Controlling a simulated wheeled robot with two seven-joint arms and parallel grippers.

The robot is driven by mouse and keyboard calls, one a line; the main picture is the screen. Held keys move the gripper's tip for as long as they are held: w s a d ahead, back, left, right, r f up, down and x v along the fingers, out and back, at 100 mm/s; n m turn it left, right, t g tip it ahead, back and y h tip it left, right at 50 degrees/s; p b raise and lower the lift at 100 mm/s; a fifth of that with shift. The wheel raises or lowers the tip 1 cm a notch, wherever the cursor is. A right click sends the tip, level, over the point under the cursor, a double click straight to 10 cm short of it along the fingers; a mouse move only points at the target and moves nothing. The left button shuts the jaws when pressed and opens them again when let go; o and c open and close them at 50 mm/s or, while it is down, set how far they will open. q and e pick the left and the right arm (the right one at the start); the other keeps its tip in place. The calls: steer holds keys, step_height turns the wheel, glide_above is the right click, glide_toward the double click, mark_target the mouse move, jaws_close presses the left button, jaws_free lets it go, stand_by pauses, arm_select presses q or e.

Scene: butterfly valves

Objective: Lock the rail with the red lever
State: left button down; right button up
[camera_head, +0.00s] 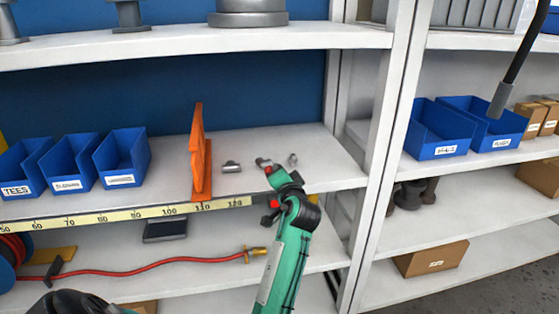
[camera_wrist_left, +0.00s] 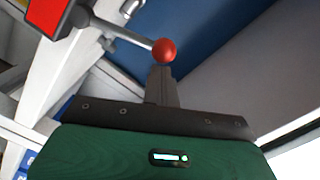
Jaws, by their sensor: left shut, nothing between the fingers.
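The red lever's round red knob (camera_wrist_left: 163,50) is at the top middle of the left wrist view, on a thin grey rod running up-left to a red block at the corner. My left gripper (camera_wrist_left: 161,72) is shut and empty, its fingertips just below the knob in the picture; I cannot tell whether they touch. In the head view my left gripper (camera_head: 280,180) is at the shelf's front edge, its fingertips not clear. A small red part (camera_head: 275,203) shows beside it, partly hidden by my wrist. The rail (camera_head: 135,213) with a yellow scale runs along the shelf front.
An orange upright plate (camera_head: 201,155) stands on the shelf, left of my gripper. Small grey fittings (camera_head: 231,167) lie nearby. Blue bins (camera_head: 122,158) stand further left. A white post (camera_head: 385,140) rises on the right. A red hose (camera_head: 150,272) lies on the lower shelf.

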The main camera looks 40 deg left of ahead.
arm_select(q)
step_height(320, 180, up, 20)
steer(key=b, duration=0.3)
steer(key=shift+f, duration=0.15)
stand_by(0.6)
